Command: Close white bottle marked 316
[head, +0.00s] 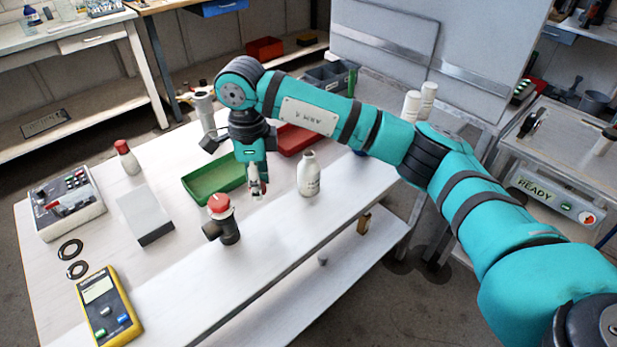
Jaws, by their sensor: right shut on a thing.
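A white bottle (309,178) stands upright on the white table, right of my right gripper. Its neck looks bare, with no coloured cap on it. Faint dark marking shows on its side, too small to read. My right gripper (257,191) points down over the table, left of the bottle and apart from it. My left gripper is not in view.
A green tray (190,185) and a red tray (283,150) lie close behind the gripper. A red-topped black fitting (230,232) stands in front. A red-capped bottle (128,160), a grey box (146,218) and a yellow meter (108,308) are at left. The table's front right is clear.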

